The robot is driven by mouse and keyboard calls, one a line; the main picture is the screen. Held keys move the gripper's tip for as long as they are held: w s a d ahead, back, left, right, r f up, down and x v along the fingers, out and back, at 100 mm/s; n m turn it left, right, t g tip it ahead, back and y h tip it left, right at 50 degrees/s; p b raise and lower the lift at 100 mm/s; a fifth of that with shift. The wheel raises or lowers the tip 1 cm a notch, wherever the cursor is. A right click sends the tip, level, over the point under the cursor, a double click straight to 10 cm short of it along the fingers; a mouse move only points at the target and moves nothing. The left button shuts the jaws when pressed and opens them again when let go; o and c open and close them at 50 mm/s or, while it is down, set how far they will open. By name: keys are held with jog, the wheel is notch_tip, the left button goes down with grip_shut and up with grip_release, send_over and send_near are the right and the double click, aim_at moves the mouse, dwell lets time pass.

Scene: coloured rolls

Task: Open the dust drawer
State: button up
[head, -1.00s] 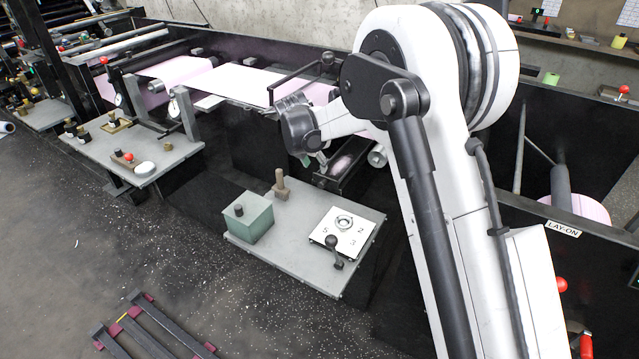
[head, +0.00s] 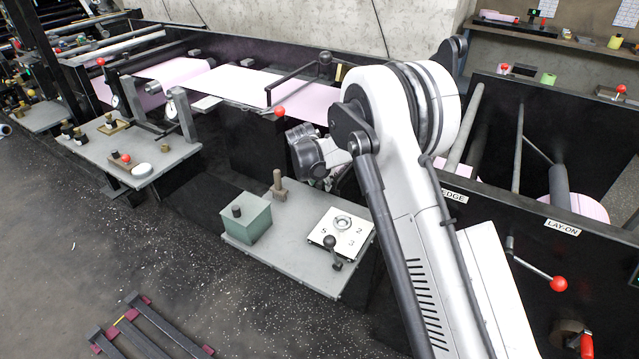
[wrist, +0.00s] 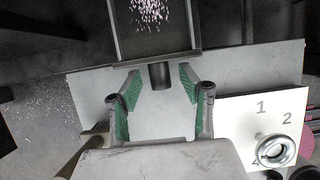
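The dust drawer (wrist: 153,40) is a dark tray with pale pink flecks in it, at the top of the wrist view. Its dark round knob (wrist: 161,76) sticks out from the front edge. My gripper (wrist: 158,90) is open, with one green-padded finger on each side of the knob. A gap shows between each pad and the knob. In the head view my gripper (head: 325,182) is small and partly hidden by my wrist, and my arm covers most of the drawer.
A grey side table (head: 285,258) stands below my gripper. A red-knobbed lever (head: 540,272) is at right.

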jog(key=shift+c, duration=0.2)
grip_shut()
